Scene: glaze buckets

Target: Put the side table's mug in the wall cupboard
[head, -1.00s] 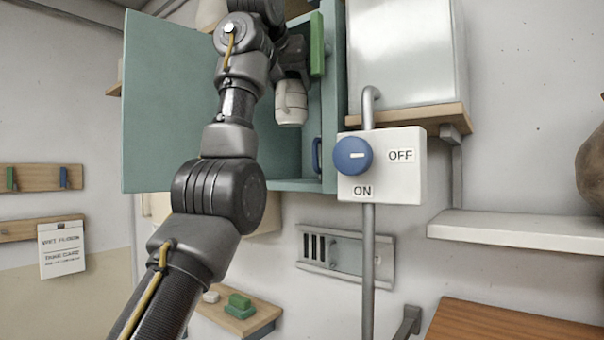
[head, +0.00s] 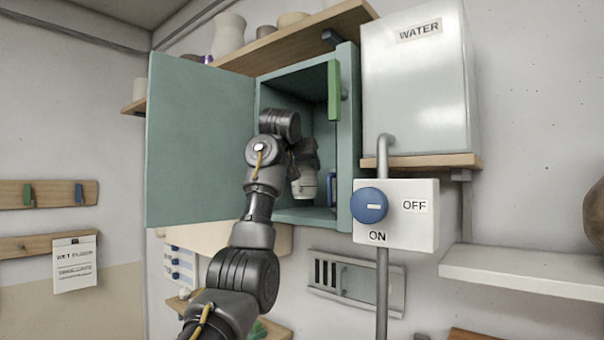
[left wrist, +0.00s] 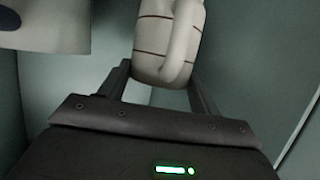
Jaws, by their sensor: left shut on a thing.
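A cream mug (head: 303,188) with thin dark stripes is held by my left gripper (head: 305,163). In the left wrist view the mug (left wrist: 152,47) sits between the two fingers, its handle facing the camera; my left gripper (left wrist: 160,88) is shut on it. The wall cupboard (head: 347,130) is pale teal, its door swung open to the left. The mug is at the cupboard's opening, low and close to its floor; I cannot tell whether it touches. My arm hides part of the interior. My right gripper is not in view.
A blue item (head: 331,188) stands inside the cupboard, just right of the mug. The open door (head: 195,150) borders the left side. A water tank (head: 415,85) and a switch box (head: 410,215) are close on the right. A shelf (head: 290,42) with pots runs above.

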